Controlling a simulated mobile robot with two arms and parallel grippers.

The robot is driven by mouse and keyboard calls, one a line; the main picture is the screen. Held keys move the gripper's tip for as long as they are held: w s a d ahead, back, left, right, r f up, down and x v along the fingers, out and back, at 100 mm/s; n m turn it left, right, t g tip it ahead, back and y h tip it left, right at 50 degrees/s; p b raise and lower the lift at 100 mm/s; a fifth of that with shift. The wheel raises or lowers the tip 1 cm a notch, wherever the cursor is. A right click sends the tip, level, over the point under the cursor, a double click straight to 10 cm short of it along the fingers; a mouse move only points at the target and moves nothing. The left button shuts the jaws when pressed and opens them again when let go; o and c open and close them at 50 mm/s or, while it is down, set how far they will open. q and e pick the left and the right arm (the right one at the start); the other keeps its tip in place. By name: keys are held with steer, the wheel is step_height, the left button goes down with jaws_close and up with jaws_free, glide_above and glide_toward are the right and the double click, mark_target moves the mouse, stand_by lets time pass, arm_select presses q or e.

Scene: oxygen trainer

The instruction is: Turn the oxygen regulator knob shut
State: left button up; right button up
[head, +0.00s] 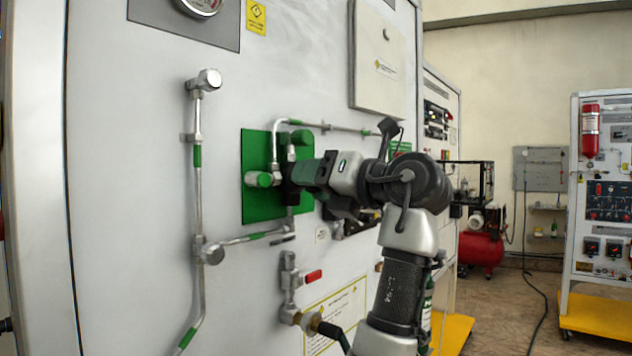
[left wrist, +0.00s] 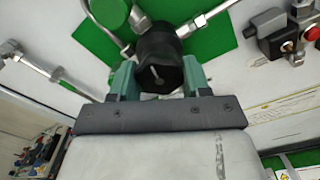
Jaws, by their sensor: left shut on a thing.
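The regulator knob is a dark, roundish knob with a pale line on its face, seen in the left wrist view (left wrist: 160,62). It sits in front of a green plate (head: 254,208) on the white panel, among metal pipes. My left gripper (head: 300,178) reaches it from the right. In the left wrist view its two green fingers (left wrist: 160,84) stand on either side of the knob, shut on it. In the head view the gripper hides most of the knob. My right gripper is in neither view.
A green-ended fitting (head: 260,179) is close left of the gripper. A red-handled valve (head: 290,280) is below it. A pipe (head: 197,150) runs down the panel at left. A red compressor (head: 480,248) and a rack (head: 606,190) stand far right, with open floor between.

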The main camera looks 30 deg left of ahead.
arm_select(q)
steer(key=o, duration=0.9)
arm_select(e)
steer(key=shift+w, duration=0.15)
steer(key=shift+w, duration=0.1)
arm_select(q)
steer(key=d, duration=0.7)
steer(key=s+d, duration=0.1)
steer(key=d, duration=0.2)
steer(key=shift+d, duration=0.35)
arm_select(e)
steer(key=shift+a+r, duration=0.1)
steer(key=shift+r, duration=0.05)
